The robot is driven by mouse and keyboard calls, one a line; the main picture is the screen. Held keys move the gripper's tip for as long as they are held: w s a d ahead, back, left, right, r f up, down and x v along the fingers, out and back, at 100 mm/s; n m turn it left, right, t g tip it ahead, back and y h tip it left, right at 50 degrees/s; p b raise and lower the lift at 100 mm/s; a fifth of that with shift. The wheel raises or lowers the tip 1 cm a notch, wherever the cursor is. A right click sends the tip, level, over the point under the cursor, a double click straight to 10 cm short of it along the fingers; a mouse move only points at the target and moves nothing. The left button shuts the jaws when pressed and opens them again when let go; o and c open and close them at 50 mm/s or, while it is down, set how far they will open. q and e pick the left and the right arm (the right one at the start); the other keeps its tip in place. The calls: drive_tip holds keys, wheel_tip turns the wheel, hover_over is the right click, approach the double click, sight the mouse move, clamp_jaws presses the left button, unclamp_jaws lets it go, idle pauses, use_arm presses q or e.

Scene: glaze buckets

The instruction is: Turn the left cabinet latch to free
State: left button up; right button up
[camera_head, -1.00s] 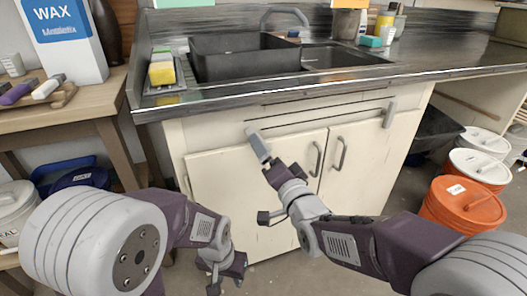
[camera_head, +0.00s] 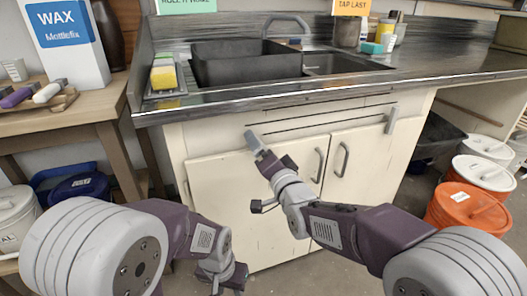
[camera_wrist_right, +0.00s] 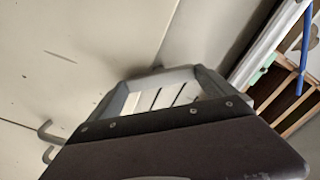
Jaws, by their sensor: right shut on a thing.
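The left cabinet latch (camera_head: 256,143) is a small grey bar at the top of the left cabinet door (camera_head: 225,190). It slants from upper left to lower right. My right gripper (camera_head: 267,162) is shut on its lower end. The gripper covers that end in the head view. In the wrist view, the grey fingers (camera_wrist_right: 165,88) lie close against the pale cabinet front; the latch is hard to make out there. My left gripper (camera_head: 226,282) hangs low before the cabinet, partly cut off by the bottom edge. Whether it is open is unclear.
The right cabinet latch (camera_head: 391,119) stands at the upper right of the cabinet. Two door handles (camera_head: 319,165) (camera_head: 342,159) stick out right of my right gripper. The countertop (camera_head: 300,90) overhangs above. An orange bucket (camera_head: 466,206) stands on the floor at right.

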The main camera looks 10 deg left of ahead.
drive_tip(key=n, duration=1)
idle(0.3)
drive_tip(key=shift+f+n, duration=0.1)
drive_tip(key=shift+n, duration=0.3)
drive_tip(key=o, duration=1)
drive_tip(key=shift+s+d, duration=0.1)
